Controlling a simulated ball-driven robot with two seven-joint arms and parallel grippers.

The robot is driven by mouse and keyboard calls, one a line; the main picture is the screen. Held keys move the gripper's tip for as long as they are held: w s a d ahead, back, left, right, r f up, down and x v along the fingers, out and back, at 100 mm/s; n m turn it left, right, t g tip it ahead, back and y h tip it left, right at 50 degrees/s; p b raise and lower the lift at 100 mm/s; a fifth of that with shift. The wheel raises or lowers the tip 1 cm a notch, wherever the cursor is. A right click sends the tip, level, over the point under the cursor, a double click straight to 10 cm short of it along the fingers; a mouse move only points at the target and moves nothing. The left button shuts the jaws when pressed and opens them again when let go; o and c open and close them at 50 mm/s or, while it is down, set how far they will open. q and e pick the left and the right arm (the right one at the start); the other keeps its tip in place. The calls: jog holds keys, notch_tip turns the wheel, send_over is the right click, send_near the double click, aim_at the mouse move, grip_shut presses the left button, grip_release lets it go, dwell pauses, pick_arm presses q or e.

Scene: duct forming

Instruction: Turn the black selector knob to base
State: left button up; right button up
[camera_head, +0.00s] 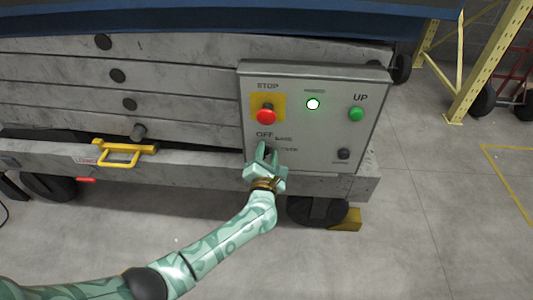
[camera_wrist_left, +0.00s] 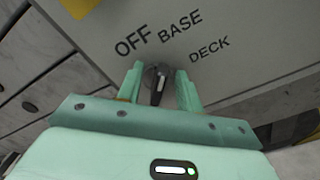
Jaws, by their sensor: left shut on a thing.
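The control panel (camera_head: 315,95) is a grey box with a red stop button on a yellow plate, a green up button and a lit white lamp. In the left wrist view the black selector knob (camera_wrist_left: 157,84) sits below the printed words OFF, BASE and DECK. Its white pointer line is tilted slightly off vertical, but I cannot tell for certain which word it points at. My left gripper (camera_wrist_left: 161,84) has its two green fingers on either side of the knob, shut on it. In the head view my left gripper (camera_head: 266,158) covers the knob. My right gripper is not in view.
The red stop button (camera_head: 266,115) is just above my gripper, and the green up button (camera_head: 355,114) is to the right. A small black button (camera_head: 343,154) is at the lower right. A yellow handle (camera_head: 118,154) sticks out at left.

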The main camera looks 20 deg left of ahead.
pick_arm(q)
jog(key=shift+f, duration=0.1)
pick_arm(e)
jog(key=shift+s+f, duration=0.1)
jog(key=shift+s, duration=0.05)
pick_arm(q)
jog(key=o, duration=1)
